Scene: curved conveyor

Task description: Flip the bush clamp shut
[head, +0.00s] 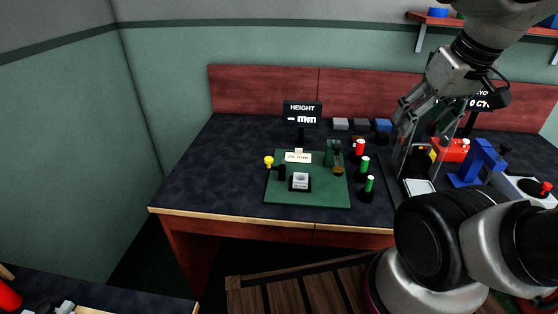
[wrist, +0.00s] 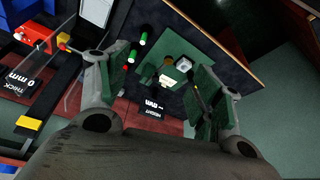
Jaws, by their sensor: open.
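A green board (head: 318,197) lies on the dark table. It carries a small pale block (head: 300,180) on a black base, a yellow knob (head: 268,161) on a black post to its left, and a dark green upright with a brownish knob (head: 337,170) to its right. The bush clamp seems to be among these fittings; I cannot tell its exact parts or lever position. My gripper (head: 424,122) is open and empty, above the table right of the board. In the wrist view the board (wrist: 181,78) shows beyond and between my fingers (wrist: 157,78).
Red and green capped cylinders (head: 364,165) stand right of the board. A height display (head: 302,108) stands behind it. A blue fixture (head: 480,163) and a red part (head: 455,149) are at the right. Table left of the board is clear.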

